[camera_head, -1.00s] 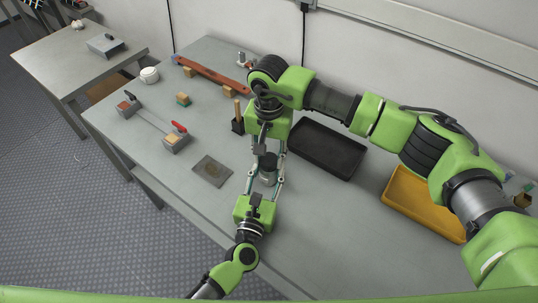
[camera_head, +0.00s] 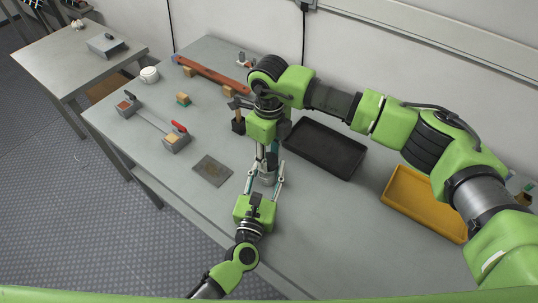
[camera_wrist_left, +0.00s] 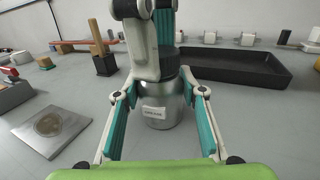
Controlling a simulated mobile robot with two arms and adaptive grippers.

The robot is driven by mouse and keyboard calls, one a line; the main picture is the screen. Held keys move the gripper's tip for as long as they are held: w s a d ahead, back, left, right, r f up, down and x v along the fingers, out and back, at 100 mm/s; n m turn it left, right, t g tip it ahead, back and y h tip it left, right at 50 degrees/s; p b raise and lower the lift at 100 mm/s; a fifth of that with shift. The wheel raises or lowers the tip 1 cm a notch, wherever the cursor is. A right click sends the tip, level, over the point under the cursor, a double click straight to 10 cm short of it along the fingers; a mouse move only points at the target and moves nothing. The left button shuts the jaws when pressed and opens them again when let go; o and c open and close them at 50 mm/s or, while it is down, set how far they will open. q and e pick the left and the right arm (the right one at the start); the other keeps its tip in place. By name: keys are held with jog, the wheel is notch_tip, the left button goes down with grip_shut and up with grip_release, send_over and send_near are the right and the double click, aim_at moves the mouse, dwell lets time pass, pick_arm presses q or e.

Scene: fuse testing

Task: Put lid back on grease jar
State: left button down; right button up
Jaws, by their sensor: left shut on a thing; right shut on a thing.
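The grease jar (camera_wrist_left: 163,108) is a silver metal jar with a white label, upright on the table. It also shows in the head view (camera_head: 267,179). My left gripper (camera_head: 266,182) is shut on the jar, with a teal-padded finger on each side of it. My right gripper (camera_head: 267,163) comes down from above and is shut on the dark lid (camera_wrist_left: 171,67), right over the jar's top. The right gripper's fingers hide much of the lid and the jar's rim, so I cannot tell whether the lid sits on the rim.
A grey plate with a brownish patch (camera_head: 212,170) lies left of the jar. A black tray (camera_head: 326,149) and yellow tray (camera_head: 424,204) are to the right. A hammer in a black holder (camera_head: 238,124) stands close behind. A red-handled fixture (camera_head: 176,142) is further left.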

jog(key=m, duration=1.5)
jog(key=o, duration=1.2)
jog(key=shift+o, duration=0.2)
jog(key=shift+r, duration=2.25)
jog(key=shift+c, duration=0.4)
